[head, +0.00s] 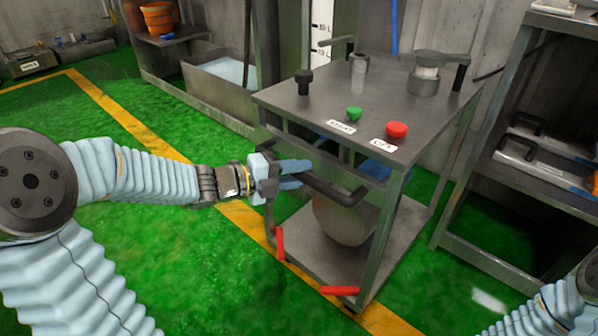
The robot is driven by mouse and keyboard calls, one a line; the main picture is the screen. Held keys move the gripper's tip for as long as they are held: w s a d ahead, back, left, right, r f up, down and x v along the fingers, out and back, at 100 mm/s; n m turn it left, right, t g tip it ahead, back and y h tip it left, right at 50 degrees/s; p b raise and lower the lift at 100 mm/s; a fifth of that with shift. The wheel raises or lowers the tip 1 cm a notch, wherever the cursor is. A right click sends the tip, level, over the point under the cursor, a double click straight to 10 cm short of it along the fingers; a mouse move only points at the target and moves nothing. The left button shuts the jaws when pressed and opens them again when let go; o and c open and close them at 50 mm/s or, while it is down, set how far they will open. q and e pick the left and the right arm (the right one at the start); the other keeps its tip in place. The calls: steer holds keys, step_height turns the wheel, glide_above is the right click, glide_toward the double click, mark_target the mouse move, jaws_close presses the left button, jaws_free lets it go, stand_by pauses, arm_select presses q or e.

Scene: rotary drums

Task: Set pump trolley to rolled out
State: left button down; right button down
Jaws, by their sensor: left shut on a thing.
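The pump trolley (345,114) is a grey metal frame with a flat top, a green button (354,113), a red button (397,130) and small white labels. A dark handle bar (335,190) runs along its near side. My left gripper (300,175) is at the left part of this bar, with its blue fingers shut on it. A rounded pale vessel (342,219) sits inside the frame above the lower shelf. Red pieces (340,290) show low at the trolley's near edge. My right gripper is out of view; only part of my right arm shows at the lower right.
A metal rack (470,239) with trays stands close on the right. The green floor (215,260) with a yellow line is clear in front and to the left.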

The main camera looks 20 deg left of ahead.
arm_select(q)
steer(key=c, duration=1)
jaws_free()
steer(key=shift+o, duration=0.2)
steer(key=p+v, duration=0.1)
steer(key=v, duration=1.2)
steer(key=shift+s+a+p, duration=0.25)
steer(key=shift+a+p, duration=0.05)
steer(key=shift+r, duration=0.15)
